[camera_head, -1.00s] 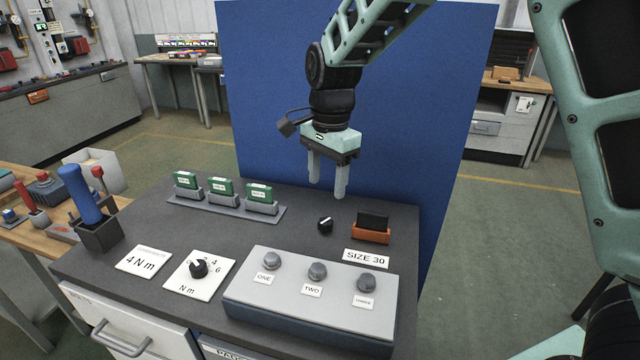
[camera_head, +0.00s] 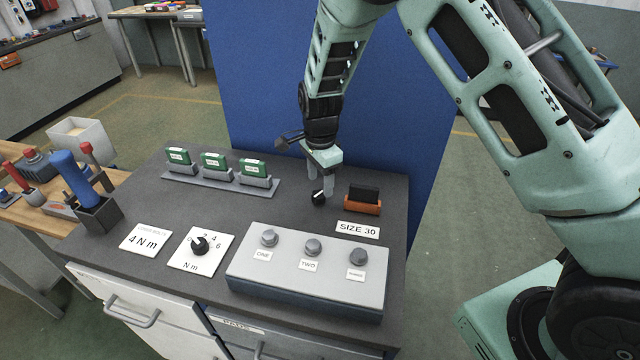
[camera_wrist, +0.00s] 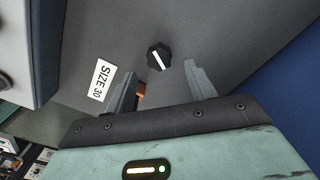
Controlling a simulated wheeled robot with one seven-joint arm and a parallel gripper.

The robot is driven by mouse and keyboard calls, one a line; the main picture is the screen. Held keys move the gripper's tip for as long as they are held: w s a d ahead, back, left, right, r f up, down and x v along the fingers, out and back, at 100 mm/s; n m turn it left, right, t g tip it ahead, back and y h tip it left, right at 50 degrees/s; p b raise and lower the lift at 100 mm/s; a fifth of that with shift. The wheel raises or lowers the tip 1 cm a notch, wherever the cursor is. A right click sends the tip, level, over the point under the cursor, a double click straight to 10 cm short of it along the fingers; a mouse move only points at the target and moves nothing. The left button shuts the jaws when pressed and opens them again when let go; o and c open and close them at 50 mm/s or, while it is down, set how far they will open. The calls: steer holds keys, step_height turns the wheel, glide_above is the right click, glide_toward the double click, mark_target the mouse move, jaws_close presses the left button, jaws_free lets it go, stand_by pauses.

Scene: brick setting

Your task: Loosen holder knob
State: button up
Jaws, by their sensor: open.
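The holder knob, a small black knob (camera_head: 318,198) with a white pointer line, stands on the dark bench top left of the orange holder (camera_head: 362,206). It also shows in the wrist view (camera_wrist: 158,57), ahead of and between the fingertips. The orange holder has a black block in it; in the wrist view only a bit of orange (camera_wrist: 140,90) shows behind a finger. My gripper (camera_head: 320,188) is open and points down over the knob, its fingers to either side of it in the picture. I cannot tell whether they touch it.
A "SIZE 30" label (camera_head: 358,230) lies in front of the holder. A grey box (camera_head: 290,276) with several round bolts stands nearer. A dial on a white plate (camera_head: 199,245) is left of it. Green blocks sit in a grey rack (camera_head: 220,184). A blue panel (camera_head: 400,120) rises behind.

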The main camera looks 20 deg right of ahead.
mark_target(320, 193)
steer(key=shift+f+p, duration=0.4)
steer(key=shift+f, duration=1.5)
steer(key=c, duration=1)
